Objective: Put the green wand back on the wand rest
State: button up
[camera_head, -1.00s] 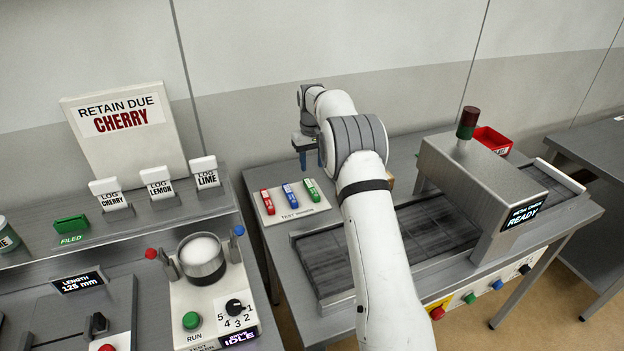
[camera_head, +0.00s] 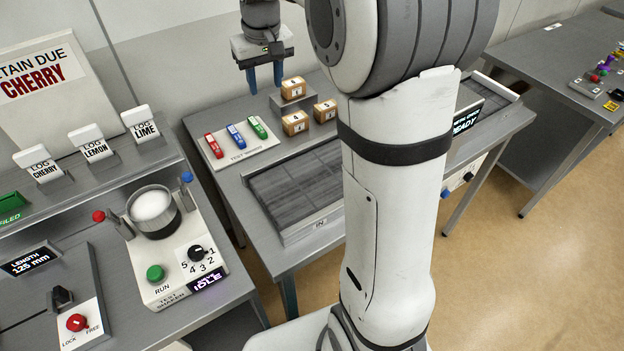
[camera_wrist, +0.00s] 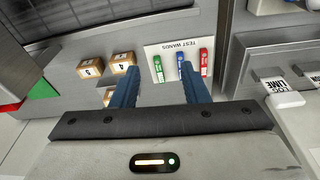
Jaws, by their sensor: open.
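The green wand (camera_head: 257,127) lies on the white wand rest (camera_head: 236,156), at the right end of a row with a blue wand (camera_head: 236,136) and a red wand (camera_head: 213,146). The wrist view shows the green wand (camera_wrist: 158,68) on the rest (camera_wrist: 196,46), beyond the gap between my fingers. My gripper (camera_head: 264,86) is open and empty, above the table behind the rest, apart from the wands. In the wrist view my gripper (camera_wrist: 159,68) partly covers the lower end of the blue wand.
Several numbered boxes, including a raised one (camera_head: 293,88), stand right of the rest, near my gripper. A grey conveyor (camera_head: 300,184) lies in front. A shaker station (camera_head: 175,250) and a shelf with LOG tags (camera_head: 93,145) are at left. My arm hides much of the right side.

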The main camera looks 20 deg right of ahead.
jog(key=s+f+t, duration=0.1)
jog(key=s+f, duration=0.1)
jog(key=s, duration=1.1)
jog(key=s+f+m, duration=0.1)
jog(key=s+f, duration=0.1)
jog(key=s, duration=1.1)
jog(key=shift+f+t, duration=0.4)
jog(key=shift+f, duration=0.2)
